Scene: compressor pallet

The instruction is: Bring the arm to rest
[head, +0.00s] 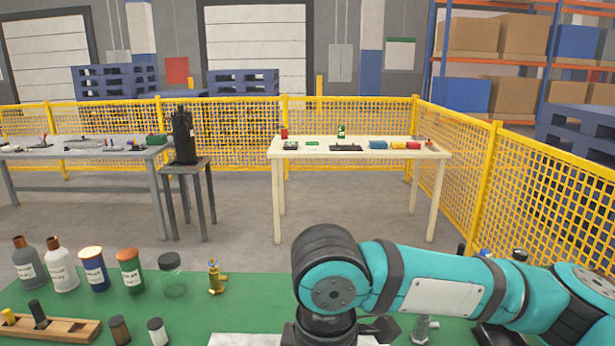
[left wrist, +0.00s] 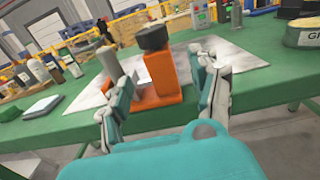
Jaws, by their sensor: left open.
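My left gripper (left wrist: 165,100) is open in the left wrist view. Its two fingers are spread, with nothing held between them. Beyond them an orange block with a dark round top (left wrist: 165,65) stands on a pale sheet on the green table; whether a finger touches it cannot be told. My left gripper is not in the head view. In the head view my teal right arm reaches in from the right, low over the green table. Dark parts of my right gripper (head: 338,330) show at the bottom edge; its fingertips are cut off.
Bottles, a clear jar (head: 172,274) and a brass fitting (head: 215,277) stand on the green table (head: 240,310) left of my right arm. A wooden rack (head: 60,330) is at the front left.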

